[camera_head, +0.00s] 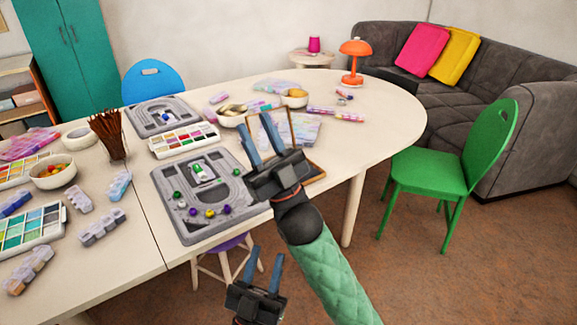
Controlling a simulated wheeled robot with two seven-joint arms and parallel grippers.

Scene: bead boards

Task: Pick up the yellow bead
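The small yellow bead (209,212) lies near the front edge of the grey bead board (165,212), among purple and blue beads. A purple bead (194,212) is just to its left. My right gripper (256,128) is open, with its blue fingers apart and nothing seen between them. It is above the table, up and to the right of the yellow bead in the picture. My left gripper (264,262) is open and looks empty. It shows low in the picture, in front of the table edge, below and right of the board.
A second bead board (135,121) lies further back. A white bead tray (184,141) sits between the boards. A brush cup (115,150), a bowl (53,180) and several bead boxes crowd the left. A purple stool (228,243) is under the front edge.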

